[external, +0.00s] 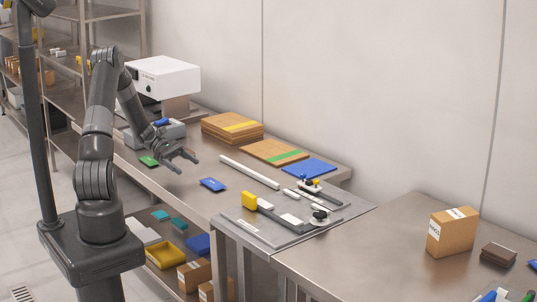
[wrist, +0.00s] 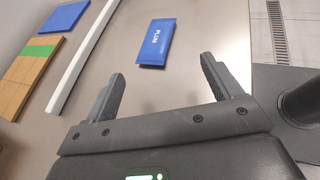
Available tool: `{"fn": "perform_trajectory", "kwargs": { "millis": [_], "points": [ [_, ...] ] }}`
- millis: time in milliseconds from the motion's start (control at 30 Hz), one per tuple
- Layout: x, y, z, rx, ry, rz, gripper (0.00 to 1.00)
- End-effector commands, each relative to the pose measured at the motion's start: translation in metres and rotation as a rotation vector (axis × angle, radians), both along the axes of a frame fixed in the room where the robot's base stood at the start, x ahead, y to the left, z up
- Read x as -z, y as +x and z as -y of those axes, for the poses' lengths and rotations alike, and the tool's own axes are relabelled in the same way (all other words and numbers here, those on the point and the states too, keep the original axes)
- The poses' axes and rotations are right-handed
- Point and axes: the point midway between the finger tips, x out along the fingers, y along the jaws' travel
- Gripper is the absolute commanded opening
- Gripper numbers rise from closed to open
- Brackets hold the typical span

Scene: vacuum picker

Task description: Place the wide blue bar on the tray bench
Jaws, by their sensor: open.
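A flat blue bar (external: 212,184) with white lettering lies on the steel bench, left of the grey plate with the fixture. In the wrist view the blue bar (wrist: 156,43) lies just ahead of my fingertips, slightly tilted, its print facing up. My gripper (external: 184,161) is open and empty above the bench, to the left of the bar. In the wrist view my gripper (wrist: 162,70) has its fingers spread wide, apart from the bar. A second steel bench (external: 385,262) adjoins at the right; I cannot tell which surface is the tray bench.
A white bar (external: 249,173), a blue sheet (external: 309,167) and wooden boards (external: 232,128) lie behind the blue bar. The fixture plate (external: 262,232) holds a yellow block and clamps. A cardboard box (external: 452,232) stands on the right bench, whose middle is clear.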

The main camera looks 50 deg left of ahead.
Motion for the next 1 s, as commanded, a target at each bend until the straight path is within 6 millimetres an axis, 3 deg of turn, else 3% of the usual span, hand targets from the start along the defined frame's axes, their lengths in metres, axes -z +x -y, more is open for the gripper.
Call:
{"fn": "perform_trajectory", "kwargs": {
  "millis": [133, 400, 667, 1000],
  "points": [
    [0.008, 0.003, -0.001, -0.028, -0.030, -0.007, 0.84],
    [0.023, 0.017, 0.034, -0.026, -0.030, -0.008, 0.84],
    [0.028, 0.024, 0.048, -0.028, -0.029, -0.007, 0.84],
    [0.039, 0.043, 0.087, -0.027, -0.029, -0.007, 0.84]
  ]
}}
